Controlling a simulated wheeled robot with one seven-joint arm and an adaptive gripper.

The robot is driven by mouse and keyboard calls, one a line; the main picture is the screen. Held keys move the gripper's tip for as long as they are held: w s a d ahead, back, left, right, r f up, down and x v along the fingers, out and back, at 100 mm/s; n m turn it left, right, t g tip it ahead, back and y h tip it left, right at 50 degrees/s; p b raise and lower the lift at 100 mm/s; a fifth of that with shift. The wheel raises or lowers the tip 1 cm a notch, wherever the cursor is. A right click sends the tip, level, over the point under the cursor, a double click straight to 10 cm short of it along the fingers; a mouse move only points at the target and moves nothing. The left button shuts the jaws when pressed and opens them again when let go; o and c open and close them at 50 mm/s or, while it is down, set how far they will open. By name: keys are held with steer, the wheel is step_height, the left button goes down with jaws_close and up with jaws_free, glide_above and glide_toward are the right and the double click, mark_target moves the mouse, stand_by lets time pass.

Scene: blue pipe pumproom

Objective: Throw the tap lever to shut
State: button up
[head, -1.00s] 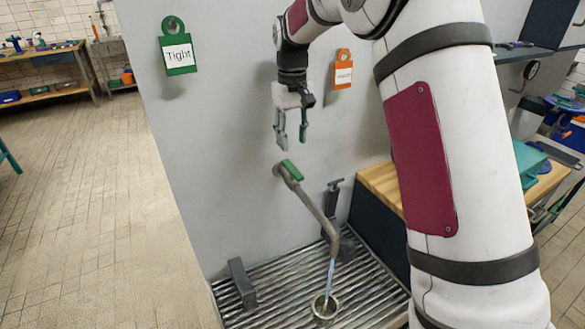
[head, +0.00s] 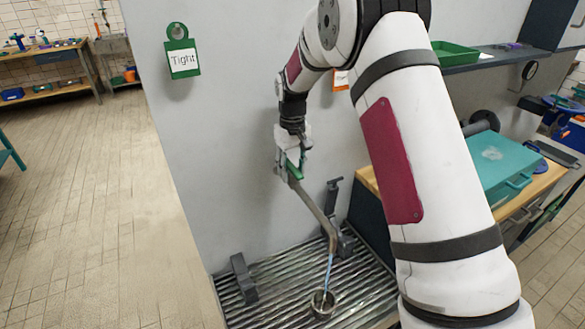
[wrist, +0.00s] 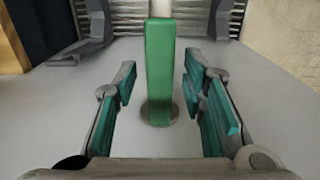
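The tap lever (head: 293,170) is green and sits on top of the grey tap (head: 315,205), whose long spout slopes down to the right. A thin blue stream of water (head: 329,270) runs from the spout into a small round cup (head: 323,302) on the ribbed drain grate. In the wrist view the green lever (wrist: 160,65) stands between the two teal-padded fingers of my gripper (wrist: 162,95), with a gap on each side. My gripper (head: 288,162) is open around the lever in the head view, partly overlapping it.
A green "Tight" tag (head: 183,50) hangs on the grey wall, and an orange tag (head: 340,79) is mostly hidden by my arm. A dark block (head: 243,278) and a dark post (head: 332,197) stand on the grate (head: 270,307). A teal case (head: 497,163) lies on the bench at right.

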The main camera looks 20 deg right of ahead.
jaws_close()
steer(key=m+b, duration=0.2)
steer(key=m, duration=0.2)
steer(key=shift+w+m, duration=0.1)
steer(key=shift+m, duration=0.3)
steer(key=m+b, duration=0.1)
steer(key=m, duration=0.3)
steer(key=shift+m, duration=0.3)
steer(key=m, duration=0.4)
steer(key=shift+b, duration=0.35)
steer(key=m, duration=0.4)
steer(key=shift+m, duration=0.3)
steer(key=shift+o, duration=0.5)
jaws_free()
